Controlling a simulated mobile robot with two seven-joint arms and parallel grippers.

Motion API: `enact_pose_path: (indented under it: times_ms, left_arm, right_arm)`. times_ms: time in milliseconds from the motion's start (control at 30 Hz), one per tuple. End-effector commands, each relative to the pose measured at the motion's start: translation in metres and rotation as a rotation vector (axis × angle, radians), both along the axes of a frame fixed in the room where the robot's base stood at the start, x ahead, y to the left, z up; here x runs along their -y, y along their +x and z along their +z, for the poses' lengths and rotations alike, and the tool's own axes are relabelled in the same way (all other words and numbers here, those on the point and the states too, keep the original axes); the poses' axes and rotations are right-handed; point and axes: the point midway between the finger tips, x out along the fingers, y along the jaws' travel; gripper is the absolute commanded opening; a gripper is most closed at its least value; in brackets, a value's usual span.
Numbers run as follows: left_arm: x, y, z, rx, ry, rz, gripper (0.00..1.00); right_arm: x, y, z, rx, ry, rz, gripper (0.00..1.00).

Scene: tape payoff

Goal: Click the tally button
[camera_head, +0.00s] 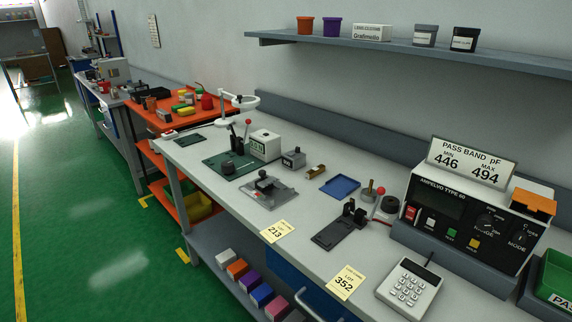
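A white counter box (265,146) with a small digit display stands on the grey workbench (330,262), left of the middle. It may be the tally; its digits are too small to read surely and I cannot make out a button on it. A red ball-topped lever (248,123) rises beside it. A small grey box (293,157) with a dark top stands just to its right; I cannot tell if that top is a button. Neither of my grippers is in view.
A dark green plate (225,168) and a grey fixture (268,190) lie before the counter. Right are a blue tray (340,187), a dark fixture (340,227), a keypad (409,287) and the meter (470,217). A shelf (400,46) overhangs behind. Green floor is clear at left.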

Motion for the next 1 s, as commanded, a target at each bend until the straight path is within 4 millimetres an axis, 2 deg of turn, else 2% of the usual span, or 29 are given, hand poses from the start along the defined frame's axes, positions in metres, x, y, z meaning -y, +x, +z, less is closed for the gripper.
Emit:
enact_pose_path:
  times_ms: [33,167,1000]
  left_arm:
    - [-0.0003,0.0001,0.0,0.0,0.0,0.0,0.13]
    - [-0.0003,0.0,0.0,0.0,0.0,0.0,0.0]
    - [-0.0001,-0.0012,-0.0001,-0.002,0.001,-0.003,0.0]
  right_arm:
    - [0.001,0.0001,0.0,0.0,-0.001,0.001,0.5]
    - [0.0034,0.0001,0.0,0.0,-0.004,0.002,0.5]
    - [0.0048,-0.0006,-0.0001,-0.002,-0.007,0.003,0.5]
